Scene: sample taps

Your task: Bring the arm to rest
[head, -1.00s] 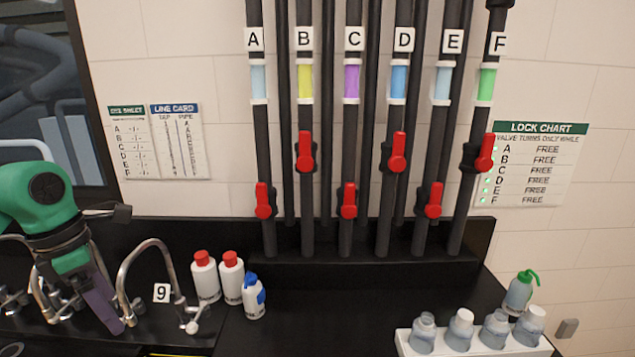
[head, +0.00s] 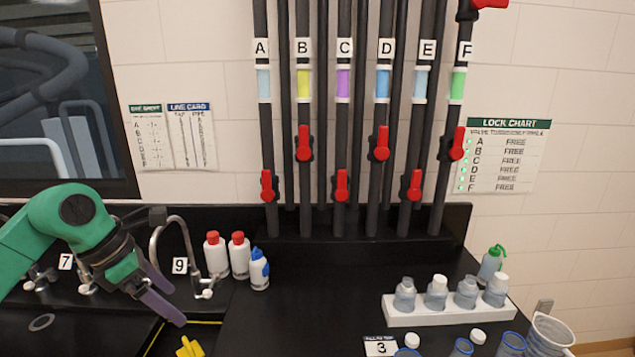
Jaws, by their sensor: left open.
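My left arm is green and comes in from the left edge of the head view. Its gripper (head: 168,294) has two purple fingers that stand apart, with nothing between them. It hangs over the black bench, in front of the tap marked 9 (head: 180,265) and left of the white bottles. A yellow object (head: 189,347) lies below the fingertips, apart from them. My right arm and gripper do not show.
Two red-capped bottles (head: 216,255) and a blue-topped bottle (head: 259,269) stand right of the gripper. A white rack (head: 448,311) holds several bottles. Pipes A to F with red valve handles (head: 303,143) rise behind. The bench middle (head: 310,290) is clear.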

